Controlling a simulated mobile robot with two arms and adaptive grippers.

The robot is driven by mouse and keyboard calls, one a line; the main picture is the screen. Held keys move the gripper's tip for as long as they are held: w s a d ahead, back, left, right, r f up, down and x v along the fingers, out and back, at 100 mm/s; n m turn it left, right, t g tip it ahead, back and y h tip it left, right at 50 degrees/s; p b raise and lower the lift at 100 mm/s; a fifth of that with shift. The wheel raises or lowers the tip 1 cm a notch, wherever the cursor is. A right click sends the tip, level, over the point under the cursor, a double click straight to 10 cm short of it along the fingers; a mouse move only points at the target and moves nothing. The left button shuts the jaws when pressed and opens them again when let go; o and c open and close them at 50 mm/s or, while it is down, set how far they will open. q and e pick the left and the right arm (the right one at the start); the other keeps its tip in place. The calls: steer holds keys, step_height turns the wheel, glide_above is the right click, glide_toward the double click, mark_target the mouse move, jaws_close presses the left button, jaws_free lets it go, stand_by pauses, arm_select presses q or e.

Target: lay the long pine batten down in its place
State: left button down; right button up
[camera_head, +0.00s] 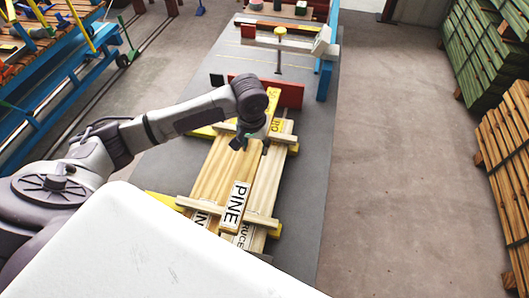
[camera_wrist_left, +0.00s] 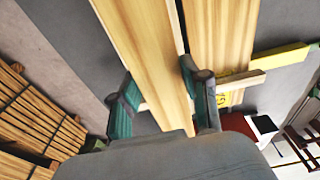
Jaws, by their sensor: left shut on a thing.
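The long pine batten, with a white PINE label (camera_head: 236,205) at its near end, is in my left gripper (camera_head: 251,141). The left wrist view shows the batten (camera_wrist_left: 148,55) between the two teal-tipped fingers (camera_wrist_left: 165,103), one on each side. In the head view its near end overlaps the lower crosspiece (camera_head: 262,219); whether it touches that piece I cannot tell. Other pale boards (camera_head: 211,170) lie beside and under it, and one board (camera_wrist_left: 222,35) runs alongside in the wrist view. Lower labels are partly covered. My right gripper is out of view.
The boards lie on a long grey surface (camera_head: 303,165) with yellow supports (camera_head: 165,201) under them. A red block (camera_head: 289,94) and a blue post (camera_head: 325,80) stand beyond. Slatted wood stacks (camera_head: 505,150) are at the right, with open floor (camera_head: 395,165) between.

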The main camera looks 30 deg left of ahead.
arm_select(q)
steer(key=f, duration=0.1)
steer(key=w+d+f+p, duration=0.1)
steer(key=f, duration=0.1)
steer(key=d+f, duration=0.1)
steer(key=f, duration=0.1)
steer(key=shift+w, duration=0.25)
steer(key=shift+w+f, duration=0.1)
steer(key=shift+f, duration=0.3)
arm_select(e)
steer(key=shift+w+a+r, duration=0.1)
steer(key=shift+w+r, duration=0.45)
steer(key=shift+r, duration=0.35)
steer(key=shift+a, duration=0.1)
arm_select(q)
steer(key=shift+f, duration=0.55)
steer(key=c, duration=0.6)
jaws_free()
steer(key=shift+o, duration=0.2)
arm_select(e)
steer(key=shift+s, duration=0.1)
arm_select(q)
step_height(320, 180, up, 13)
steer(key=s+b, duration=0.1)
steer(key=shift+s+d, duration=0.2)
steer(key=shift+s, duration=0.05)
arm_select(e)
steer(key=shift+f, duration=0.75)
